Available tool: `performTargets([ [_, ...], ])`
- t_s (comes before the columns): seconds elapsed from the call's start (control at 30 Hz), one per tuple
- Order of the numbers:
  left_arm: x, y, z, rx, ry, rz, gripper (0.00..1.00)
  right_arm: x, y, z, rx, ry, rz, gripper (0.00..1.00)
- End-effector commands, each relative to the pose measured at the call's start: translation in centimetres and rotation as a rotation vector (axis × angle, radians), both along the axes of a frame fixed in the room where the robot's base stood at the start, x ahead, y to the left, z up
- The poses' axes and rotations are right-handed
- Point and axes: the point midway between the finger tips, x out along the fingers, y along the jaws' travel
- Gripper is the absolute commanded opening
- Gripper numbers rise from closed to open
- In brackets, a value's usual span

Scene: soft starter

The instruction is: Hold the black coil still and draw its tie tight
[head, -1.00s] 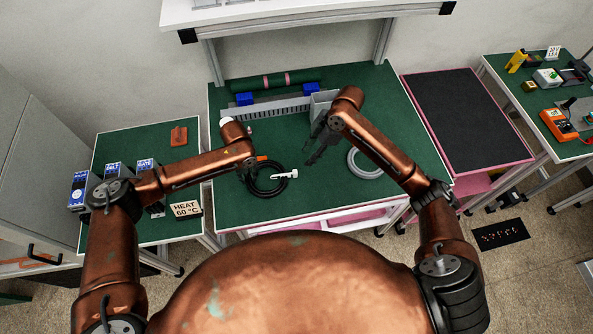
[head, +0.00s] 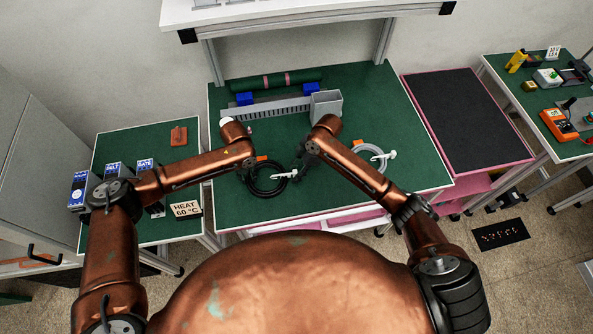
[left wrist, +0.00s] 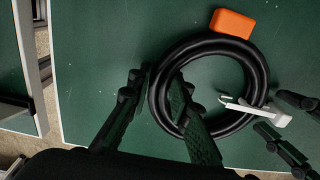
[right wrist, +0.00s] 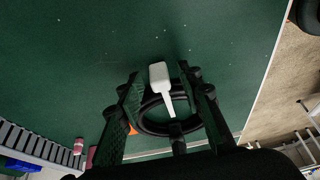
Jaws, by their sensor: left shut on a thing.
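The black coil (head: 266,191) lies on the green bench mat. It also shows as a ring in the left wrist view (left wrist: 257,70). My left gripper (head: 249,174) is shut on the coil's left side, one finger inside the ring and one outside. My right gripper (head: 297,174) is low beside the tie. In the right wrist view the tie's white head (right wrist: 159,74) lies between the two spread fingers, with no visible contact.
A grey coil (head: 360,169) with its own white tie lies to the right. Orange blocks (left wrist: 232,22) sit by both coils. A grey box (head: 327,103), a slotted duct (head: 275,110) and a green roll (head: 272,81) stand behind. The front right of the mat is clear.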

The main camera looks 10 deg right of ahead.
Motion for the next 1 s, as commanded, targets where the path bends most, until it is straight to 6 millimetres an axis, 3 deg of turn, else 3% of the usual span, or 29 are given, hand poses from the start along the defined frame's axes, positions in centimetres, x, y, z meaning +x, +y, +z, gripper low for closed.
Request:
performTargets([
  [0.17,0.03,-0.04,0.06,-0.001,-0.001,0.000,0.00,-0.01,0.00,0.01,0.000,0.000,0.000,0.32],
  [0.63,0.03,-0.03,0.05,-0.001,-0.001,0.000,0.00,0.00,-0.02,0.05,0.000,0.000,0.000,0.00],
  [1.0,0.02,-0.02,0.04,0.000,-0.001,0.000,0.00,0.01,-0.01,0.06,0.000,0.000,0.000,0.00],
])
